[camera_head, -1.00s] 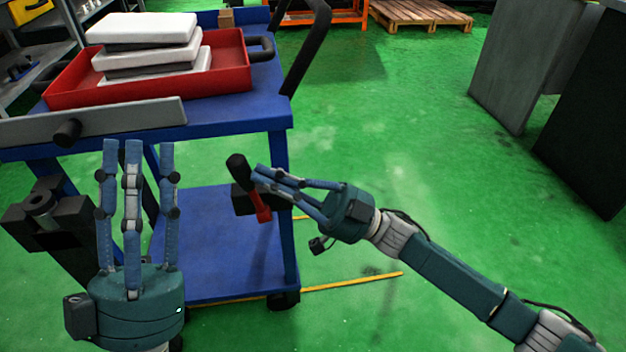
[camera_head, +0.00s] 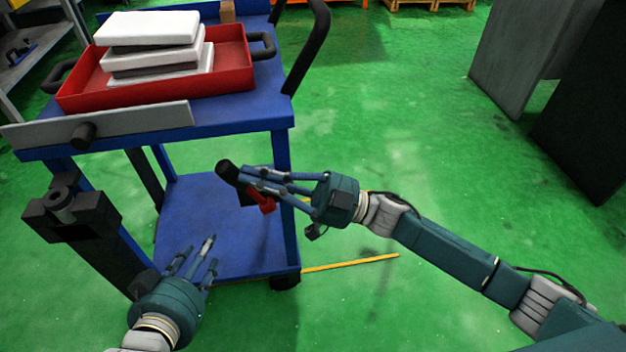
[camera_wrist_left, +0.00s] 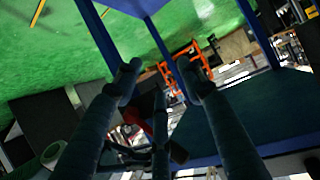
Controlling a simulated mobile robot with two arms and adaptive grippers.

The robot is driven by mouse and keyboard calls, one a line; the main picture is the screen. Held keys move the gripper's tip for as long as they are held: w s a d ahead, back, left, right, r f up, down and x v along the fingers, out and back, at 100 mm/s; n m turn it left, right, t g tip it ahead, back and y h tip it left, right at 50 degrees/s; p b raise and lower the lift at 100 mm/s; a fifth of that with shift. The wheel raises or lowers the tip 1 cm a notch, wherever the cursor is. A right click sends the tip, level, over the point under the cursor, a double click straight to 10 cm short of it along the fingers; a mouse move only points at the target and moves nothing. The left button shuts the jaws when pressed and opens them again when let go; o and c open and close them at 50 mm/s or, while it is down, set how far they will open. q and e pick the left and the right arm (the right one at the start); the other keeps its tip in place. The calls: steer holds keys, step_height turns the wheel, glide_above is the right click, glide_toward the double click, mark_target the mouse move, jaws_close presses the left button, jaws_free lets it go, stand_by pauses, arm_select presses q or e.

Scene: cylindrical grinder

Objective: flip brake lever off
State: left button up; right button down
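The lever (camera_head: 265,203) I take for the brake lever has a red arm and a black knob (camera_head: 228,172). It leans up and left beside the blue trolley's right front leg, with a dark block behind it. My right gripper (camera_head: 248,178) comes in from the right, its fingers reaching the lever just below the knob. Whether they close on it is not clear. My left gripper (camera_head: 205,255) is low in front of the trolley, fingers apart and empty, clear of the lever. The left wrist view shows its spread fingers (camera_wrist_left: 158,80) and a red part (camera_wrist_left: 135,117) beyond them.
The blue trolley (camera_head: 235,118) carries a red tray (camera_head: 75,92) with white blocks, and a grey bar (camera_head: 150,117) along its front. A black fixture (camera_head: 95,215) stands at its left front. Green floor is free to the right, before grey panels (camera_head: 520,60).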

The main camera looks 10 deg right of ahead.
arm_select(q)
steer(key=shift+s+a+f+g, duration=0.25)
steer(key=shift+s+f+g, duration=0.1)
steer(key=shift+s+f, duration=0.25)
steer(key=shift+s+a+f+g, duration=0.2)
steer(key=shift+s+f+g, duration=0.15)
steer(key=shift+f, duration=0.3)
arm_select(e)
steer(key=shift+a, duration=0.2)
